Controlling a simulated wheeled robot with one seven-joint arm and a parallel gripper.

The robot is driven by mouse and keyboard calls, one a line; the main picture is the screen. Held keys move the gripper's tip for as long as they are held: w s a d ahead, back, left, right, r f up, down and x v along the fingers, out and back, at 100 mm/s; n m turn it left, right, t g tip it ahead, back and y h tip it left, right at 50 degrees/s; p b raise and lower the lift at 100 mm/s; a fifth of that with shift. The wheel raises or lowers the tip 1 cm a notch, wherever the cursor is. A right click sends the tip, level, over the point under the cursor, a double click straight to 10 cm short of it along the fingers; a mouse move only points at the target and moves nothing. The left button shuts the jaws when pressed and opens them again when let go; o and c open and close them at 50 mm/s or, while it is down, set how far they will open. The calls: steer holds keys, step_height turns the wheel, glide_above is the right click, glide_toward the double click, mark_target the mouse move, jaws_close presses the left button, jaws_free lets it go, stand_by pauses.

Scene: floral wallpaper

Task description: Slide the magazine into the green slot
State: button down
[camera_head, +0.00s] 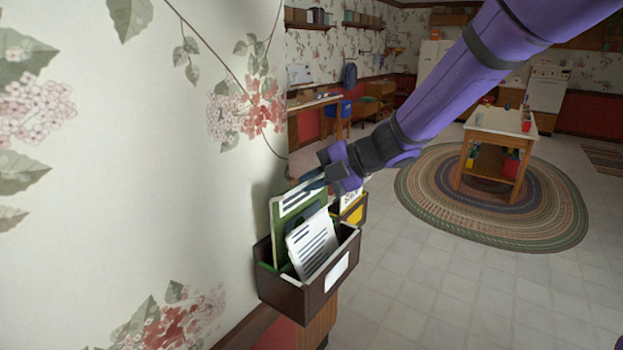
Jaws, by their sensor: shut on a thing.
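The magazine (285,226) is green with a pale band near its top. It stands upright against the wall side of a dark brown wall box (290,290), whose interior shows green. Its lower part is hidden behind a white lined paper (308,247) and the box's front, so I cannot tell how deep it sits. My gripper (312,183) is shut on the magazine's upper edge, above the box. I take this near box to be the green slot.
A second box with a yellow inside (355,212) and a paper hangs just beyond the near box. Floral wall (150,180) lies close on the left. A table (500,122) stands on a round braided rug (420,195) farther back. Tiled floor at right is open.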

steer(key=c, duration=1.1)
jaws_free()
steer(key=v, duration=1)
steer(key=shift+d+r, duration=0.2)
steer(key=shift+d, duration=0.15)
